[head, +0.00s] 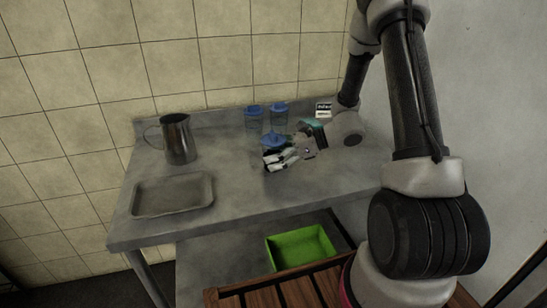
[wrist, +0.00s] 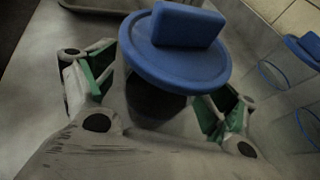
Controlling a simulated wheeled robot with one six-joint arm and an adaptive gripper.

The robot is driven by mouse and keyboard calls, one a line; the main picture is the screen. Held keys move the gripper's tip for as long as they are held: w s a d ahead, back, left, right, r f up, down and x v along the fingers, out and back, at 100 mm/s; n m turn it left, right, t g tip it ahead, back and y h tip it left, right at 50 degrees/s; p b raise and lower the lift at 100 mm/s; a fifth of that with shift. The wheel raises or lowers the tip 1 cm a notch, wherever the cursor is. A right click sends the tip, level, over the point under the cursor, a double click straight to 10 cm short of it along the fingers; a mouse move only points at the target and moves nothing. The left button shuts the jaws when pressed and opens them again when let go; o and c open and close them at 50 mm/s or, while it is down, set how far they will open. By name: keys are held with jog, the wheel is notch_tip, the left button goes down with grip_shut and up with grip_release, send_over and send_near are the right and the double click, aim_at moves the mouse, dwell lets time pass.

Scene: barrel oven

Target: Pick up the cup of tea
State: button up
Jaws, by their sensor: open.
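A cup with a round blue lid and a raised blue handle (head: 272,141) stands on the metal table, partly hidden behind my gripper (head: 283,157) in the head view. In the wrist view the blue lid (wrist: 178,55) is near the centre, with dark contents (wrist: 152,102) below it. My gripper (wrist: 152,97) is open, with one green-lined finger on each side of this cup. I cannot tell whether either finger touches it.
Two clear cups with blue lids (head: 254,119) (head: 279,116) stand behind, near the wall. A metal pitcher (head: 178,140) and a shallow tray (head: 173,196) are at left. A small black-and-white card (head: 323,109) is behind right. A green bin (head: 301,248) sits below the tabletop.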

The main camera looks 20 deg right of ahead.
jog(key=c, duration=1.2)
